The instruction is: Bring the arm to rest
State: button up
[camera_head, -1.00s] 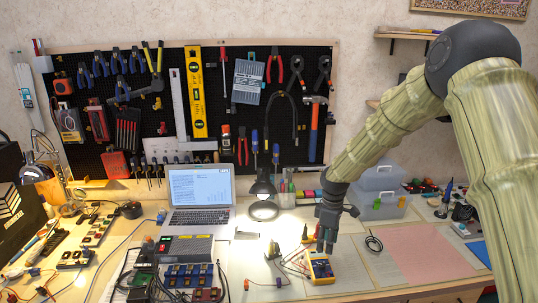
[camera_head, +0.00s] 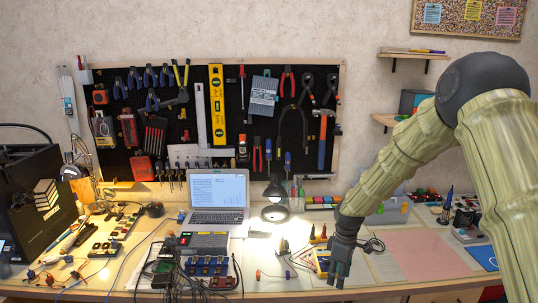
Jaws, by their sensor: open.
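My arm reaches in from the right side of the head view, over the workbench (camera_head: 250,291). My gripper (camera_head: 338,277) hangs pointing down at the front of the bench. It is open, and I see nothing held between its fingers. It is in front of the yellow multimeter (camera_head: 322,262), which it partly hides. I cannot tell how high the gripper is above the bench top.
A pegboard (camera_head: 225,120) with tools hangs on the back wall. A laptop (camera_head: 217,193) and a lit lamp (camera_head: 276,200) stand at the back of the bench. A pink mat (camera_head: 425,252) to the right is clear. A black printer-like box (camera_head: 40,205) stands at left.

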jog(key=s+a+f+m, duration=0.2)
jog(key=s+f+m, duration=0.4)
jog(key=s+f, duration=1.65)
jog(key=s+d+f+m, duration=0.1)
jog(key=s+m, duration=0.2)
jog(key=s, duration=0.9)
jog(key=s+d+f+m, duration=0.1)
jog(key=s+m, duration=0.2)
jog(key=s, duration=0.9)
jog(key=shift+s+d+f, duration=0.2)
jog(key=shift+d+f, duration=0.05)
jog(key=shift+f, duration=0.1)
